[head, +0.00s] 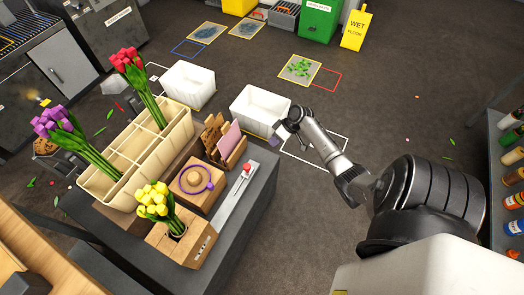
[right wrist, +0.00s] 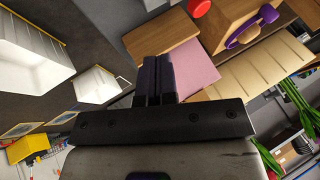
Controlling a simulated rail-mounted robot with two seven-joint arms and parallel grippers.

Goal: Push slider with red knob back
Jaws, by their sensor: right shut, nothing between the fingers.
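The slider (head: 233,197) is a pale narrow track on the right side of the dark table. Its red knob (head: 247,168) stands at the far end of the track. The knob also shows at the top edge of the right wrist view (right wrist: 199,8). My right gripper (head: 277,137) is up and to the right of the knob, apart from it, beyond the table's edge. In the right wrist view its dark fingers (right wrist: 154,72) are together and empty, with the knob off to their upper right. My left gripper is not in view.
A wooden holder with a pink card (head: 229,141) stands left of the knob. A cream divided box (head: 160,150) with tulips, a purple ring (head: 209,184) and yellow tulips (head: 153,199) crowd the table (head: 252,205). A white bin (head: 262,103) is on the floor beyond my right gripper.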

